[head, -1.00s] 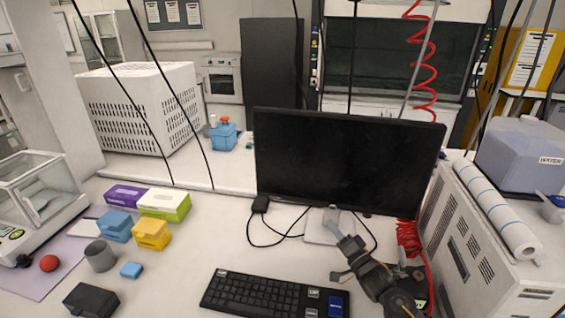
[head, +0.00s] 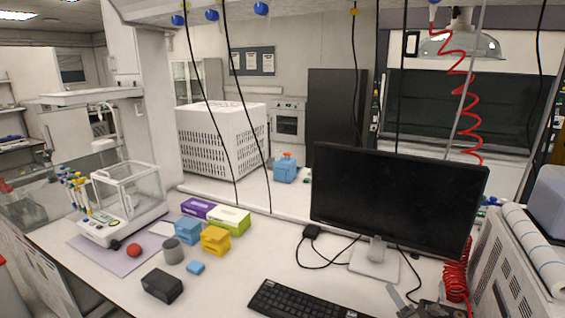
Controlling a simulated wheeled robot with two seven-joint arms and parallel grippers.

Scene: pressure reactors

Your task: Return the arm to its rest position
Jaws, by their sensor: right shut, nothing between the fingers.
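My right gripper (head: 397,296) shows at the bottom edge, right of centre, shut and empty. It is over the desk, in front of the monitor stand (head: 375,262), and looks clear of the keyboard (head: 300,303) to its left. The rest of my right arm is mostly cut off by the lower edge. My left gripper is out of view.
A black monitor (head: 400,200) stands behind the gripper. A grey vented machine (head: 510,270) and a red coiled hose (head: 457,283) are on the right. Boxes, a grey cup (head: 173,250) and a balance (head: 125,205) are on the left.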

